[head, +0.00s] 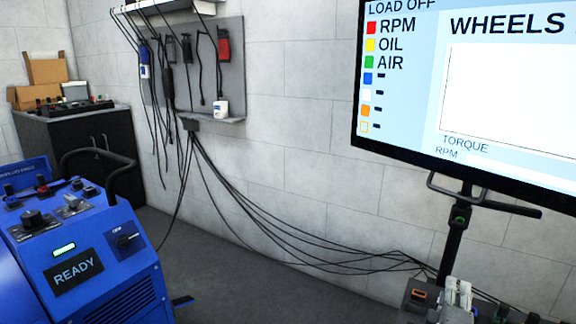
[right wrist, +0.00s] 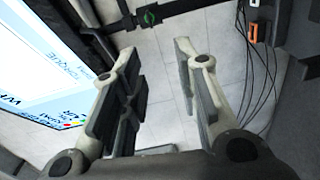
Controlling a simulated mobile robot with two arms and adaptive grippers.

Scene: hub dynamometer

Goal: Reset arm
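My right gripper (head: 456,297) shows at the bottom right edge of the head view, in front of the foot of the monitor stand, mostly cut off by the frame. In the right wrist view my right gripper (right wrist: 158,62) is open, with its two grey padded fingers apart and nothing between them. Only pale wall tiles show through the gap. My left gripper is not in either view.
A large monitor (head: 460,85) hangs on a black stand (head: 456,235) at the right. A blue machine with a READY display (head: 75,273) stands at the lower left. Cables (head: 290,240) run from the wall panel (head: 225,90). A dark cabinet (head: 85,155) stands behind.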

